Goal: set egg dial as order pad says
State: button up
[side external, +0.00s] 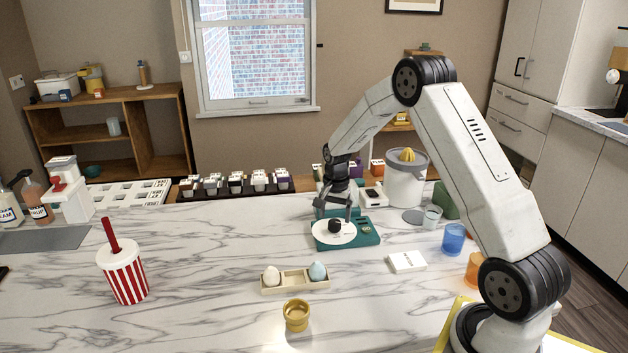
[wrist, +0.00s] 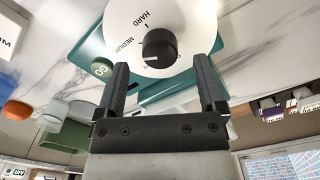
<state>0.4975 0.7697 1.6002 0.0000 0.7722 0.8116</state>
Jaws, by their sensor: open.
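The egg dial is a teal unit (side external: 368,240) with a round white plate (side external: 326,239) and a black knob (side external: 335,227) at its middle. In the wrist view the white plate (wrist: 190,20) reads HARD and MEDIUM around the black knob (wrist: 159,46). My gripper (side external: 335,212) is open just above the dial. In the wrist view its two fingers (wrist: 161,68) stand apart on either side below the knob, not closed on it. The order pad (side external: 407,262) lies flat to the right; its writing is unreadable.
An egg tray (side external: 296,283) holds a cream egg (side external: 271,275) and a pale blue egg (side external: 318,271). A yellow cup (side external: 296,315) is in front of it. A striped drink cup (side external: 125,272) stands left. Coloured glasses (side external: 454,238) stand right of the dial.

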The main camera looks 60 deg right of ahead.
aim_at(334, 223)
jog(key=shift+r, duration=2.35)
jog(key=shift+a, duration=0.25)
jog(key=s+a+r+n+t, duration=0.1)
jog(key=s+a+n, duration=0.6)
jog(key=a, duration=0.4)
jog(key=s+a+r+n+t, duration=0.1)
jog(key=s+a+n, duration=0.7)
jog(key=a, duration=0.4)
jog(key=shift+s+a+t, duration=0.2)
jog(key=shift+s+t, duration=0.1)
jog(key=shift+s, duration=0.15)
